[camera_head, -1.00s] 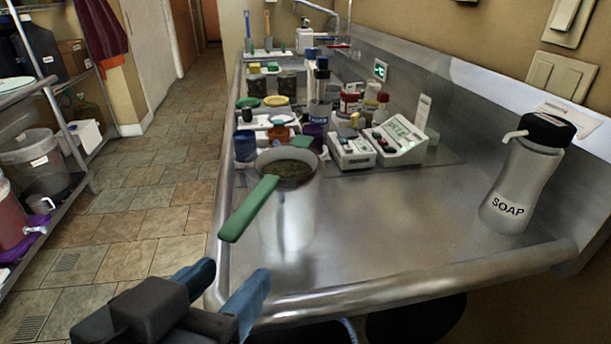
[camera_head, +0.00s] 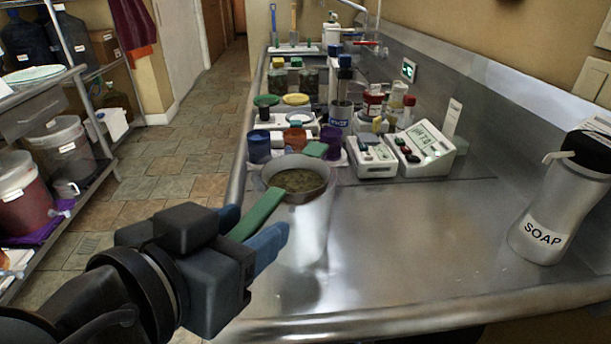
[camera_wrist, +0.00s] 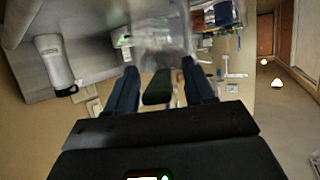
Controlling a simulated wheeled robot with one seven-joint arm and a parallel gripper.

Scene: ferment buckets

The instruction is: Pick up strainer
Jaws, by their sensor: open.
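The strainer (camera_head: 300,181) has a round bowl with dark greenish contents and a green handle. It sits on the mouth of a pale, see-through container (camera_head: 313,222) near the counter's left edge. Its long handle (camera_head: 262,212) points toward me. My gripper (camera_head: 262,219) is open, with its blue fingers on either side of the handle. In the wrist view the handle (camera_wrist: 158,88) lies between the two fingers (camera_wrist: 161,70), with gaps at both sides. The near end of the handle is partly hidden by my gripper.
A soap bottle (camera_head: 553,200) stands at the right of the steel counter (camera_head: 420,235). Two meters (camera_head: 425,148) and several jars and cups crowd behind the strainer. The counter's front right is bare. A shelf with buckets (camera_head: 65,150) stands across the aisle at left.

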